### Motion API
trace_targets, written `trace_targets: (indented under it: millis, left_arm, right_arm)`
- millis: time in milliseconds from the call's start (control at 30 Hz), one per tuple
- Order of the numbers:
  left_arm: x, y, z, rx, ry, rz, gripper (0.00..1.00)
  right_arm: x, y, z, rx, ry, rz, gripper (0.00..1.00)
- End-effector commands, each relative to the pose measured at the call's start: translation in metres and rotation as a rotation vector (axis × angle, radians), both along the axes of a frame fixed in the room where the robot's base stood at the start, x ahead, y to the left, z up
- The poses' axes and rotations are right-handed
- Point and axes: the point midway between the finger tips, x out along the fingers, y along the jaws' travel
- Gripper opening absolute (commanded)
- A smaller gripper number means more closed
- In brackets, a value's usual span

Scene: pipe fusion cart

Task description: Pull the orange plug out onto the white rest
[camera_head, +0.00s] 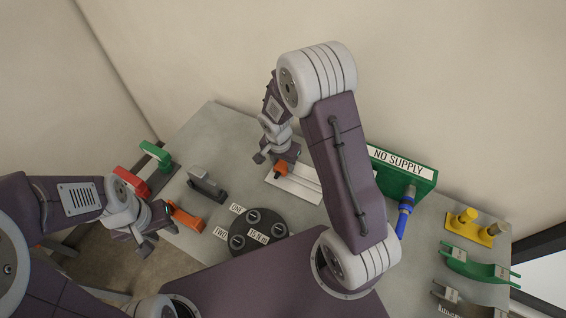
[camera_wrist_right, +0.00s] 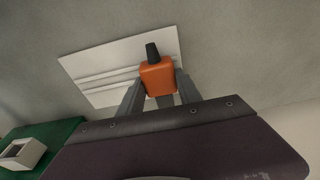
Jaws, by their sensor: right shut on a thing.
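The orange plug (camera_head: 282,167), with a black end, is between the fingers of my right gripper (camera_head: 271,158), which is shut on it. In the right wrist view the plug (camera_wrist_right: 158,80) sits between both grey fingers (camera_wrist_right: 157,97). The white rest (camera_head: 296,186), a grooved plate, lies on the bench at the plug; it also shows in the wrist view (camera_wrist_right: 95,68), with the plug over its right part. I cannot tell whether the plug touches it. My left gripper (camera_head: 156,236) is at the bench's left edge, apart from the plug, its fingers spread and empty.
A green NO SUPPLY box (camera_head: 418,180) with a blue connector (camera_head: 405,209) stands right of my right arm. A black disc (camera_head: 258,236) with dials lies in front of the rest. Orange (camera_head: 184,219), grey (camera_head: 205,184) and red (camera_head: 131,181) pieces stand at left, yellow posts (camera_head: 470,227) at right.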

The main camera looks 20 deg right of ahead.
Motion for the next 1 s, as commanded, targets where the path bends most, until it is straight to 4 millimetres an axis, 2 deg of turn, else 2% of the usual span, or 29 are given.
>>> trace_targets:
  millis: [1000]
  left_arm:
    - [0.0, 0.0, -0.0118, 0.0, 0.0, 0.0, 0.36]
  right_arm:
    - [0.0002, 0.0, -0.0109, 0.001, -0.001, 0.0, 0.0]
